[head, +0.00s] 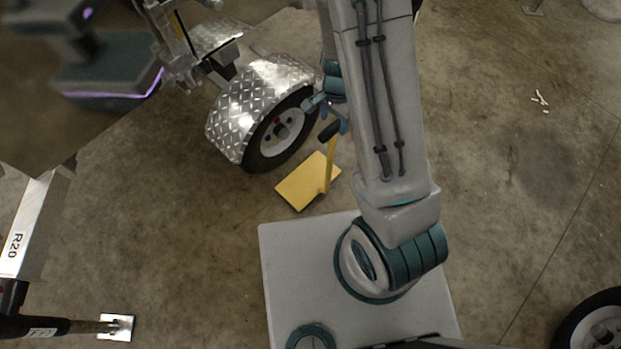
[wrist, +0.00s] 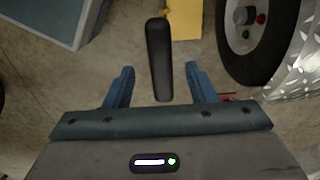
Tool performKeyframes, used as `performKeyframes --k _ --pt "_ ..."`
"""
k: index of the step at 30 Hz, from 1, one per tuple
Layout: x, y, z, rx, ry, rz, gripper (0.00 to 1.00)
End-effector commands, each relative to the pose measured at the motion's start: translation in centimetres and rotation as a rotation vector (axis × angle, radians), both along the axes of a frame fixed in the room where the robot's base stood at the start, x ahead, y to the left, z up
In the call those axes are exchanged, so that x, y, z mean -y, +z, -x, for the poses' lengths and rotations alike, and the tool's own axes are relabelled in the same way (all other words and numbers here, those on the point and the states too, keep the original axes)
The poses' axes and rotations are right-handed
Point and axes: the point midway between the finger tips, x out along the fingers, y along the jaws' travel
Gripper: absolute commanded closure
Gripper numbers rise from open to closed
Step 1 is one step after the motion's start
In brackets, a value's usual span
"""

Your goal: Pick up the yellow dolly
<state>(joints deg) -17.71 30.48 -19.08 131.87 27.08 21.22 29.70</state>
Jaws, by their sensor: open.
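The yellow dolly (head: 302,186) stands on the concrete floor, with a flat yellow plate, a yellow upright post and a black handle (head: 329,131) on top. In the wrist view the black handle (wrist: 158,58) lies between the two blue fingers, with part of the yellow plate (wrist: 185,20) behind it. My gripper (wrist: 157,85) is open, one finger on each side of the handle with a gap visible at both. In the head view my gripper (head: 326,112) is just above the handle, partly hidden by my arm.
A trailer wheel (head: 281,131) under a diamond-plate fender (head: 256,88) stands close to the dolly; the tyre (wrist: 258,40) also shows at the right in the wrist view. A trailer leg with a foot plate (head: 116,327) is at lower left. Open floor lies to the right.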

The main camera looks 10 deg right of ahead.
Motion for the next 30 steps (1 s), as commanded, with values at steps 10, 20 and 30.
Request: performKeyframes --k 10,20,30 --pt "0.2 -2.8 -0.2 -0.001 0.0 0.0 0.49" --pt "0.2 -6.6 -0.5 0.0 0.0 -0.001 0.49" --pt "0.2 -6.4 -0.5 0.002 0.001 -0.001 0.96"
